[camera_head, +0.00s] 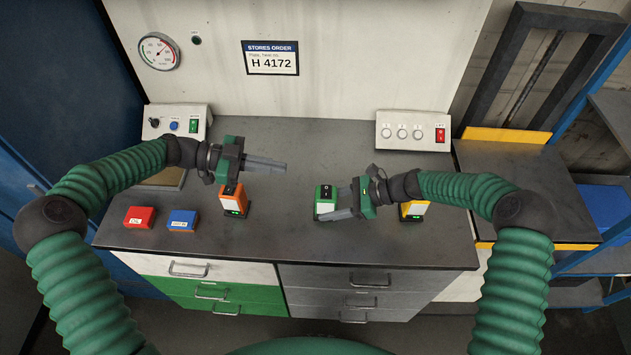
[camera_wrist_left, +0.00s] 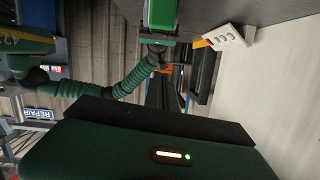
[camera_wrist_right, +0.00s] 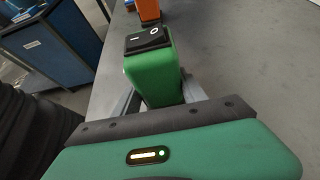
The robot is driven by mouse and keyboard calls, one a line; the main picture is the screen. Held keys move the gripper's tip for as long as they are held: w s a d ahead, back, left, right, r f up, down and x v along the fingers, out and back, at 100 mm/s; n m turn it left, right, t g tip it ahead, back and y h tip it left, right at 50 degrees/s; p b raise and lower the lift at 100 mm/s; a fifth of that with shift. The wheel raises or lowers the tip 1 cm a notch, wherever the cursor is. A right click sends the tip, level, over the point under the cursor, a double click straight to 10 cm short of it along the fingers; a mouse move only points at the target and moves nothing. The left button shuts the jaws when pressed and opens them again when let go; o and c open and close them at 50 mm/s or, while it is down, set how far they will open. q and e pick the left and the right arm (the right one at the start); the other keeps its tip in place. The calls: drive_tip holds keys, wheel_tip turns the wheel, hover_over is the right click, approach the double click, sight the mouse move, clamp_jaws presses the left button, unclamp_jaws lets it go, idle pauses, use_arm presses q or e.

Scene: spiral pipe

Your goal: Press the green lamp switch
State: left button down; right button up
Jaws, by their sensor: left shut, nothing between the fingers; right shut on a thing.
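The green lamp (camera_head: 326,192) stands on the grey worktop and has a black rocker switch (camera_wrist_right: 148,38) on its top, marked with a dash and a circle. My right gripper (camera_head: 338,203) is shut on the lamp's body from the right, with the rocker left uncovered. The lamp's green case (camera_wrist_right: 155,75) also shows in the right wrist view. My left gripper (camera_head: 275,163) is shut and empty. It hovers left of and above the green lamp, fingers pointing right. Its fingertips do not show clearly in the left wrist view.
An orange lamp (camera_head: 234,203) stands beneath my left gripper, and a yellow lamp (camera_head: 414,211) stands partly behind my right wrist. Red (camera_head: 139,217) and blue (camera_head: 182,220) blocks lie at the left. Control boxes (camera_head: 413,131) stand along the back wall. The front middle of the worktop is clear.

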use_arm(q)
drive_tip(key=shift+d, duration=0.2)
use_arm(e)
drive_tip(key=shift+d, duration=0.15)
use_arm(q)
hover_over(317, 190)
drive_tip(key=a, duration=0.1)
wheel_tip(317, 190, down, 2)
drive_tip(key=f, duration=0.2)
drive_tip(key=d+f, duration=0.1)
drive_tip(key=shift+f, duration=0.35)
drive_tip(key=shift+w+a+f, duration=0.1)
drive_tip(key=shift+f, duration=0.3)
